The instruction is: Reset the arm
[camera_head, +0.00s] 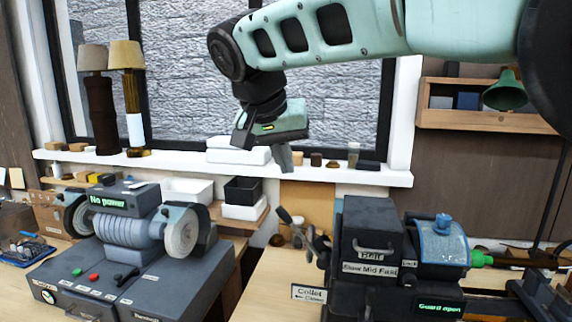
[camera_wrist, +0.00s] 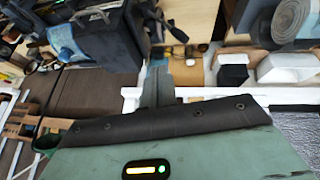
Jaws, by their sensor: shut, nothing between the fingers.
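My gripper (camera_head: 284,158) hangs from my pale green arm in the upper middle of the head view, in front of the window and just above the white sill. Its fingers point down and are closed together with nothing between them. In the wrist view the fingers (camera_wrist: 158,85) show as one narrow grey shape beyond the dark edge of my gripper's housing. My arm reaches in from the upper right and is clear of the objects below.
A grinder labelled "No power" (camera_head: 130,230) stands at left. A machine labelled "Belt" and "Guard open" (camera_head: 372,240) stands at right. Two lamps (camera_head: 100,100) and small items line the sill (camera_head: 320,174). A wall shelf (camera_head: 470,119) holds a green bell-shaped shade (camera_head: 506,92).

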